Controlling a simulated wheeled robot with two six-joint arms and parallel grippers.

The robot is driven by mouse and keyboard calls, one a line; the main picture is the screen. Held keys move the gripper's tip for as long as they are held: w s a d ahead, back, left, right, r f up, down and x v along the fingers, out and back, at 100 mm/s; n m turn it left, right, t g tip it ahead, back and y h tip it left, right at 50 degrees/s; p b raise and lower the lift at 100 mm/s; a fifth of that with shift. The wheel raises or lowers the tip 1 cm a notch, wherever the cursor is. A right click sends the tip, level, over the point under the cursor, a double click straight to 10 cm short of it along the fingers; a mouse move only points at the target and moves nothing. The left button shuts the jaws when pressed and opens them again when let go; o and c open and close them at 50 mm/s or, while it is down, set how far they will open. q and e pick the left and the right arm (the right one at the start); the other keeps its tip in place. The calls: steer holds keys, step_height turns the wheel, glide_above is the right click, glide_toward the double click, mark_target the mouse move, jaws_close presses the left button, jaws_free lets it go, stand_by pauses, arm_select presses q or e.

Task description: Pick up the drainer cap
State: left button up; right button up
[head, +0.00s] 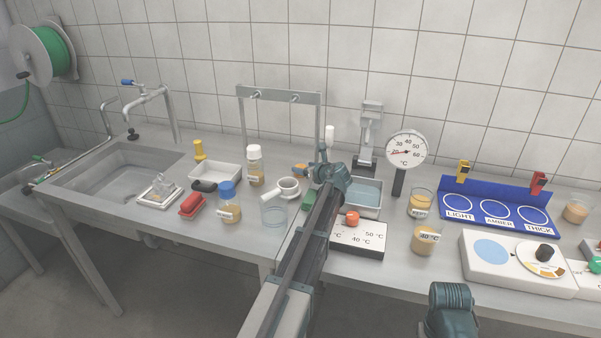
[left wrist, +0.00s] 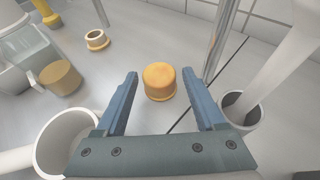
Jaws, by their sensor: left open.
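A round orange-yellow cap (left wrist: 159,82), apparently the drainer cap, stands on the steel counter in the left wrist view. It lies just ahead of and between the two fingertips of my left gripper (left wrist: 160,90), apart from both. The fingers are open and empty. In the head view an orange cap (head: 300,168) shows partly beside my left gripper (head: 319,171), whose fingers are hard to make out there. A smaller orange ring (left wrist: 97,40) with a pale inside lies farther back in the left wrist view.
A white handled cup (left wrist: 66,140) stands close at the left of the fingers. A metal frame post (left wrist: 219,42) and a round hollow holder (left wrist: 241,110) stand close at the right. A bottle (head: 255,166) stands behind left. Bare counter surrounds the cap.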

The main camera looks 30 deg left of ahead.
mark_target(300, 166)
arm_select(q)
steer(key=b+x, duration=0.1)
steer(key=x, duration=0.3)
steer(key=shift+s+f, duration=0.1)
steer(key=shift+f, duration=0.1)
steer(key=shift+r, duration=0.1)
steer(key=shift+c, duration=0.3)
steer(key=c, duration=1)
steer(key=shift+r, duration=0.1)
steer(key=shift+c, duration=0.2)
step_height(300, 166, up, 18)
steer(key=p, duration=1.8)
